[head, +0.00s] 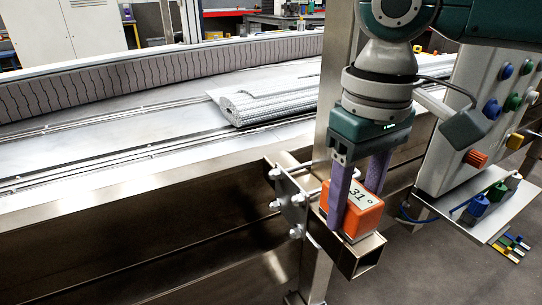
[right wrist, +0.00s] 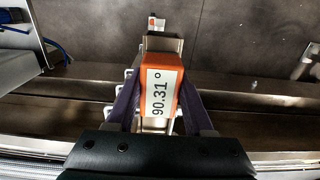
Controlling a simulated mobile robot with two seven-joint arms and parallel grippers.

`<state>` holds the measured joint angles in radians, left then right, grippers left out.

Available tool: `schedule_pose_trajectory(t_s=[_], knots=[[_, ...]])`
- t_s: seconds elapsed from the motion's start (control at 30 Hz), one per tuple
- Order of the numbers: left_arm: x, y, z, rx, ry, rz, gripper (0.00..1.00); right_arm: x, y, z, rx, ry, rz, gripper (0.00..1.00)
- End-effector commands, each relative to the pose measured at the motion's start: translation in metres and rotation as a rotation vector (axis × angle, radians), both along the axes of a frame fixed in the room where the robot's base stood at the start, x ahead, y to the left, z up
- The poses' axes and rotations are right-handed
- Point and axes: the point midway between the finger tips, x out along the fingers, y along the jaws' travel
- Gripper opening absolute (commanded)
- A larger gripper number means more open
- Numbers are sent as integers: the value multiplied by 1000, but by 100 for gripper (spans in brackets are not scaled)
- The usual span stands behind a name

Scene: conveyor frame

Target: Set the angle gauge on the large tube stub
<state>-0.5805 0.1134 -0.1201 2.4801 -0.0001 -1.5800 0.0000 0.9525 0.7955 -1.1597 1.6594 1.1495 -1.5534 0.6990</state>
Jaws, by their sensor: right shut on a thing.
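The angle gauge (head: 362,217) is an orange block with a white display on its upper face. In the right wrist view its display (right wrist: 163,93) reads 90.31°. My right gripper (head: 356,207) is shut on it, with a purple finger on each side. The large tube stub (head: 366,262) is an open-ended square metal tube sticking out from the conveyor frame. The gauge sits at its top face, roughly lined up with it; I cannot tell whether they fully touch. The stub's end (right wrist: 163,41) shows beyond the gauge in the right wrist view. My left gripper is out of view.
A bolted bracket plate (head: 291,203) is close left of the gauge. A control box (head: 480,110) with coloured buttons stands to the right, above a shelf of connectors (head: 487,205). A grey ribbed part (head: 265,100) lies on the conveyor.

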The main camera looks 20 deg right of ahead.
Motion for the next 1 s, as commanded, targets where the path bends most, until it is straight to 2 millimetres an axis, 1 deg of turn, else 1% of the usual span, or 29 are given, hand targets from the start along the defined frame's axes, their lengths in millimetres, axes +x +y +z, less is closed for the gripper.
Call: schedule_pose_trajectory(t_s=[0.2, 0.23, 0.47, 0.77, 0.87, 0.97, 1.0], knots=[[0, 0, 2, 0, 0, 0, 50, 0, 0, -2, 0, 1, 0, 0], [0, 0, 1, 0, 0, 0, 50, 0, 0, -2, 0, 0, 0, 55], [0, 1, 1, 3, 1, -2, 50, 0, 0, -2, 0, 0, 0, 81], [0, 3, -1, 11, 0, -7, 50, 1, 0, 0, 0, -2, 0, 82], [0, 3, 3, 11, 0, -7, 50, 1, 0, 12, 0, -2, 0, 82], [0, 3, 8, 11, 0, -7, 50, 1, 0, 33, 1, -4, 1, 82], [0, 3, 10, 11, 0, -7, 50, 1, 0, 42, 1, -4, 0, 82]])
